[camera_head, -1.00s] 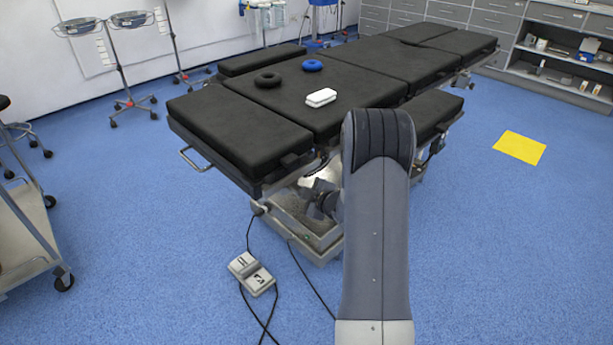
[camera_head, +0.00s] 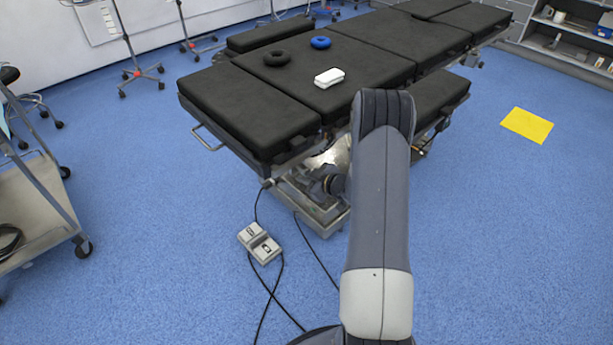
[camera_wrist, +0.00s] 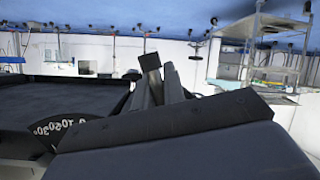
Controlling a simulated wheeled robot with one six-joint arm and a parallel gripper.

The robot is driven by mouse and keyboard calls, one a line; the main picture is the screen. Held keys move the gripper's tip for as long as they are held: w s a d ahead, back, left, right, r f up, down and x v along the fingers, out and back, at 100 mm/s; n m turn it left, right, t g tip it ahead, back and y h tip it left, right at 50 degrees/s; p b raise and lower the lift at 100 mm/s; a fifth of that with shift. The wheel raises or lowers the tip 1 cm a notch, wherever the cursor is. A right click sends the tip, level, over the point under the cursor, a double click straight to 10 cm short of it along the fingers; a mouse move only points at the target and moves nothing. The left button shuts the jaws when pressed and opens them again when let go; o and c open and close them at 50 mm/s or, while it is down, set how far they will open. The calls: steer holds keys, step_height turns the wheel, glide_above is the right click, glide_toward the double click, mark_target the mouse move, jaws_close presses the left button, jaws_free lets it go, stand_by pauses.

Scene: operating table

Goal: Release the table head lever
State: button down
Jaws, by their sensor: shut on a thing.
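The operating table (camera_head: 365,50) has black pads and stands ahead of me. Its end section (camera_head: 250,108) is nearest, to the left of my arm. In the wrist view the picture is upside down, with the floor at the top. There my gripper (camera_wrist: 156,90) is shut on a dark bar-like part, the table head lever (camera_wrist: 151,62), whose squared end shows between the fingers. A curved angle scale with numbers (camera_wrist: 62,127) is at the left beside a black pad. In the head view my arm hides the gripper and the lever.
A foot pedal (camera_head: 260,243) with black cables lies on the floor in front of the table. A trolley (camera_head: 40,215) stands left. Floor at right is clear around a yellow sheet (camera_head: 527,125).

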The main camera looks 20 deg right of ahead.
steer(key=c, duration=1.5)
jaws_free()
steer(key=p+v, duration=0.1)
steer(key=v, duration=0.9)
steer(key=shift+s, duration=0.35)
steer(key=shift+w+r, duration=0.1)
steer(key=b+x, duration=0.1)
steer(key=x, duration=0.9)
steer(key=shift+w, duration=0.25)
steer(key=shift+s, duration=0.1)
